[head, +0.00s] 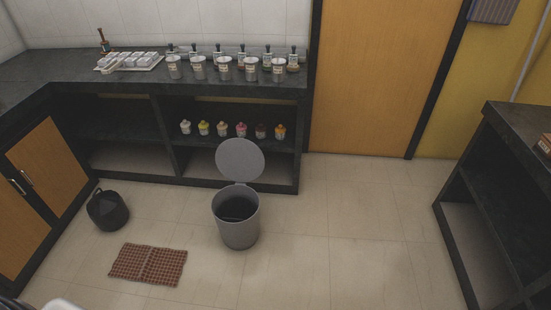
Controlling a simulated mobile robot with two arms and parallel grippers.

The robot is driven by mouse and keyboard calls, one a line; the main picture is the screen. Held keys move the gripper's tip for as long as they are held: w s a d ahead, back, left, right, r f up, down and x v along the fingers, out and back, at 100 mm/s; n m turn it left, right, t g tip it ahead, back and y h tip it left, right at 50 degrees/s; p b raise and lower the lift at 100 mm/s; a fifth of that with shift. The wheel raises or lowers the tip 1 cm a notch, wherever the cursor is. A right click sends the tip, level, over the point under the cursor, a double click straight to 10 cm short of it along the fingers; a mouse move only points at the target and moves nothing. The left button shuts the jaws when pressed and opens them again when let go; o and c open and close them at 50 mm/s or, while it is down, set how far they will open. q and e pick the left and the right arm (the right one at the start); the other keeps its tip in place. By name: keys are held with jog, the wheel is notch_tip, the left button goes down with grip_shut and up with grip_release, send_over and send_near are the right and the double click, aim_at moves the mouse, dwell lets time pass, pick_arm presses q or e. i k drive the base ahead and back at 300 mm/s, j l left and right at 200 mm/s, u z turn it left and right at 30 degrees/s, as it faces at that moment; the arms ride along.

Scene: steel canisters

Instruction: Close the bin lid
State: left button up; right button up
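A grey cylindrical bin (238,231) stands upright on the tiled floor in the middle of the head view, in front of the dark shelf unit. Its round grey lid (240,159) stands raised at the back of the rim, so the dark inside of the bin shows. Neither of my grippers can be seen in the head view. A pale and dark piece at the bottom left corner is cut off by the frame, and I cannot tell what it is.
A black bucket (108,210) and a brown checked mat (148,264) lie left of the bin. The dark counter (70,67) holds several steel canisters (224,68); small jars (222,129) stand on its shelf. A dark cabinet (500,200) is at right. Floor right of the bin is clear.

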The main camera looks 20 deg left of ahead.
aim_at(239, 160)
jog(key=i+z, duration=0.25)
jog(key=i, duration=3.6)
jog(key=i+u, duration=0.3)
jog(key=u, duration=0.15)
jog(key=i+l+u, duration=0.25)
jog(key=u, duration=0.25)
jog(key=i+l+u, duration=0.3)
jog(key=u, duration=0.15)
